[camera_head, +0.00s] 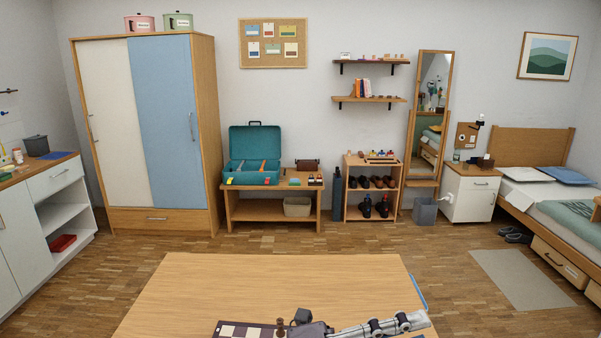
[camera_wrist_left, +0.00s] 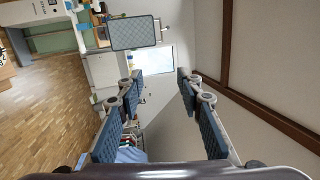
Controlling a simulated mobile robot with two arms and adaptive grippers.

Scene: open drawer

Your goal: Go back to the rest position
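My left gripper (camera_wrist_left: 160,85) shows in the left wrist view. Its two fingers with blue ribbed pads stand wide apart, with nothing between them. It points into the room, away from any surface, and the view is turned on its side. No drawer in view stands clearly open; the wardrobe's bottom drawer (camera_head: 158,219) and the left cabinet's top drawer (camera_head: 57,178) look closed.
A wooden table (camera_head: 270,280) is in front, mostly bare. Behind are a low bench (camera_head: 272,207) and a bed (camera_head: 560,215). Floor is free between.

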